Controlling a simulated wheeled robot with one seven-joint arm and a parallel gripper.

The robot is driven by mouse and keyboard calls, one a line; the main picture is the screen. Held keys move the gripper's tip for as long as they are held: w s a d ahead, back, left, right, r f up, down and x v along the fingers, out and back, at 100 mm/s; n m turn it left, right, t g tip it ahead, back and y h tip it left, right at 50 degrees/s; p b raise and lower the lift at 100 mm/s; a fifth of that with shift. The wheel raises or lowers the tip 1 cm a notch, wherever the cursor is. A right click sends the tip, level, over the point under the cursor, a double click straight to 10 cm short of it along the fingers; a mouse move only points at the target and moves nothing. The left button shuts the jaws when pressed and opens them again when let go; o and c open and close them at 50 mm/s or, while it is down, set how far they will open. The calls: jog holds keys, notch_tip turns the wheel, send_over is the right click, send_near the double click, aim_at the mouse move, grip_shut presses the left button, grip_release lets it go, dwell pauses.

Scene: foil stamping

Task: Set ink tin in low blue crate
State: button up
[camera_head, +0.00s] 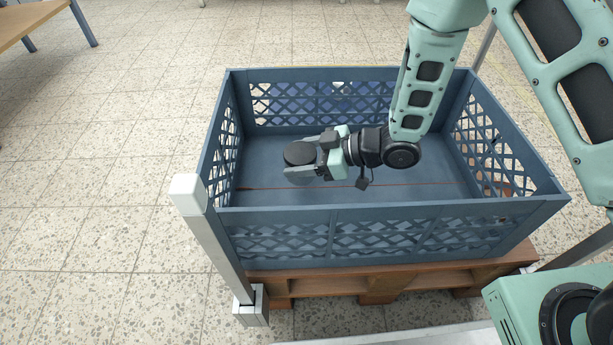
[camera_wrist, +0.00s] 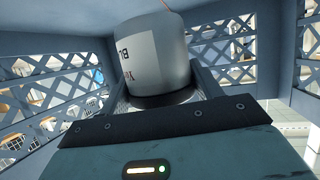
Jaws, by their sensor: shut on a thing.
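The ink tin is a short round tin with a black top in the head view (camera_head: 299,152). In the wrist view its pale grey side (camera_wrist: 158,50) shows, with part of a dark printed label. My gripper (camera_head: 303,164) is shut on the tin, one finger on each side of it. The tin and gripper are inside the low blue crate (camera_head: 380,218), left of its middle and below the rim. The tin looks upright. I cannot tell whether its base touches the crate floor.
The crate has lattice walls and a bare floor with a thin red line across it. It stands on a wooden pallet (camera_head: 377,285). A pale metal post (camera_head: 212,235) rises at its front left corner. A wooden table (camera_head: 25,20) stands at the far left. The tiled floor around is clear.

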jog(key=shift+f+b, duration=1.2)
jog(key=shift+f, duration=1.05)
jog(key=shift+f, duration=0.15)
jog(key=o, duration=1.2)
